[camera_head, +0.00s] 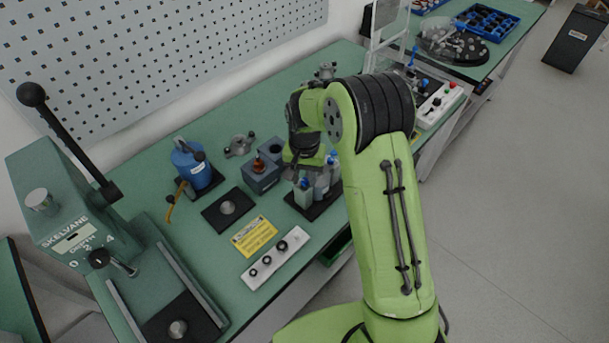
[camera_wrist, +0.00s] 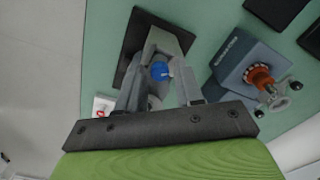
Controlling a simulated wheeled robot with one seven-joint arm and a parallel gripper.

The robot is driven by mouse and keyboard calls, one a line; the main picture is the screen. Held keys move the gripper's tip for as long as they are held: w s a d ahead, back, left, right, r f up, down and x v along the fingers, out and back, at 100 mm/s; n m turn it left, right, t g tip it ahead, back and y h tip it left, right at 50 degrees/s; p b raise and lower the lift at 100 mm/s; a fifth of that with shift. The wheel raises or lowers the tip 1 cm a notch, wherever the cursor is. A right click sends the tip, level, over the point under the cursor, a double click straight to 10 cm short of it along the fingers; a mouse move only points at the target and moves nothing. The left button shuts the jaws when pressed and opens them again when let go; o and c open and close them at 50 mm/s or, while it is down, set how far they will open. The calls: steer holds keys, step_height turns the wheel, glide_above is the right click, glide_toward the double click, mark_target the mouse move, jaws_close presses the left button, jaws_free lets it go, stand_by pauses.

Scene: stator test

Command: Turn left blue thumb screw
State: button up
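A light grey fixture (camera_head: 304,196) stands on a dark base plate (camera_head: 318,206) at the bench's front edge. A blue thumb screw (camera_head: 303,183) shows on its left part and another blue top (camera_head: 332,158) shows to the right, partly behind my arm. In the wrist view one blue thumb screw (camera_wrist: 160,70) lies between the fingers of my gripper (camera_wrist: 161,88), on a grey body. The fingers stand apart on either side of it; I cannot tell whether they touch it. In the head view my gripper (camera_head: 302,168) is just above the fixture, mostly hidden by the arm.
A blue-grey block (camera_head: 260,178) with an orange-brown knob (camera_wrist: 262,78) stands close beside the fixture. A blue can (camera_head: 192,163), a dark plate (camera_head: 228,210), a yellow label (camera_head: 254,235) and a white knob panel (camera_head: 276,258) lie left. A large press (camera_head: 75,215) stands far left.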

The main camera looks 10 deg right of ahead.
mark_target(305, 180)
steer(key=shift+o, duration=0.5)
step_height(305, 180, up, 16)
steer(key=p, duration=0.2)
steer(key=shift+s, duration=0.1)
steer(key=s+d+r+n+t, duration=0.1)
steer(key=s+d+r+t, duration=0.1)
steer(key=s+r, duration=0.4)
steer(key=s+d+r+n+t, duration=0.1)
steer(key=s+d+r, duration=0.15)
steer(key=s, duration=0.55)
steer(key=s+f+n+t, duration=0.1)
steer(key=s+n+t, duration=0.1)
steer(key=s, duration=1)
steer(key=shift+s+d+f+t, duration=0.2)
steer(key=shift+s+t, duration=0.1)
steer(key=shift+s, duration=0.05)
steer(key=shift+r+n, duration=0.1)
steer(key=shift+n, duration=0.2)
